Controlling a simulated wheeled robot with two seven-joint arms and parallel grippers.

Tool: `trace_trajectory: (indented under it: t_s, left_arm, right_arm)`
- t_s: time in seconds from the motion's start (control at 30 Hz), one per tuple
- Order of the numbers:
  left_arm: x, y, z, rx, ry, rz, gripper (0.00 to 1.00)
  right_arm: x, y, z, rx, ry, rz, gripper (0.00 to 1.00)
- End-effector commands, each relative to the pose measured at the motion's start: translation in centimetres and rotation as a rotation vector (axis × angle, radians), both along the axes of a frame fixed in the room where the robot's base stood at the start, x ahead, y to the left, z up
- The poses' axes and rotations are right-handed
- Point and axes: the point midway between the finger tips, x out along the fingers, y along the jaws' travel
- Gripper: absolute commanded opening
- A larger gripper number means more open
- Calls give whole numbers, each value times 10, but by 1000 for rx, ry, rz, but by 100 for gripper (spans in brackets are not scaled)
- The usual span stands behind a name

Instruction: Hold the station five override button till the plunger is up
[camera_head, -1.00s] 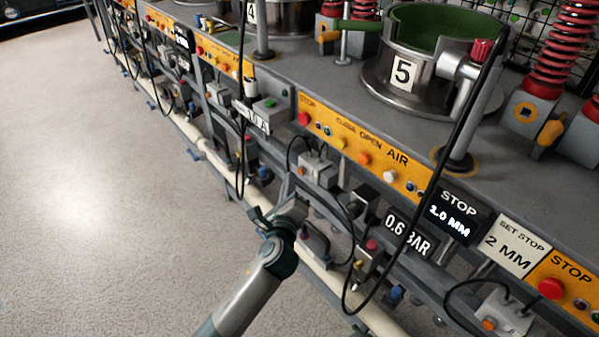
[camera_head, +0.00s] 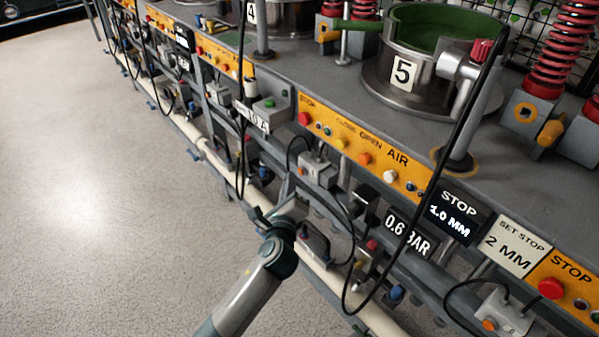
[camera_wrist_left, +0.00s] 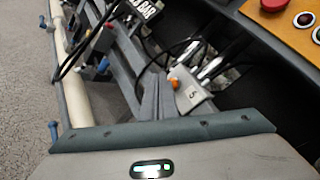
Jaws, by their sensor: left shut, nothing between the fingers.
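The station five override button is an orange button (camera_wrist_left: 175,83) on a small grey box (camera_wrist_left: 193,95) marked 5 in the left wrist view. In the head view the box that seems to match (camera_head: 318,171) hangs under the yellow panel. My left gripper (camera_wrist_left: 157,82) is shut and empty, its fingertips close beside the button; I cannot tell whether they touch it. In the head view the left gripper (camera_head: 300,208) is below and left of that box. Station five's round metal pot (camera_head: 405,75) has a green inside. I cannot make out the plunger's height. My right gripper is out of view.
A yellow panel (camera_head: 372,160) with a red stop button (camera_head: 304,118) runs above the box. Black cables (camera_head: 352,225) loop close to the gripper. A pale pipe (camera_head: 335,287) runs along the bench's lower edge. The floor (camera_head: 90,200) at left is clear.

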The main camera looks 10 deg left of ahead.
Motion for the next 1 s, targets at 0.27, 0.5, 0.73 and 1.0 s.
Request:
trace_trajectory:
  t_s: [0.27,0.5,0.73,1.0]
  left_arm:
    - [0,0,0,0,0,0,0]
    - [5,-4,1,0,-1,-1,0]
    - [7,-5,1,1,-1,-1,0]
    - [7,-5,0,0,0,0,0]
  right_arm:
    - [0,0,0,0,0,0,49]
    - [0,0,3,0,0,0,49]
    - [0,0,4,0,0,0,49]
    - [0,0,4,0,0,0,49]
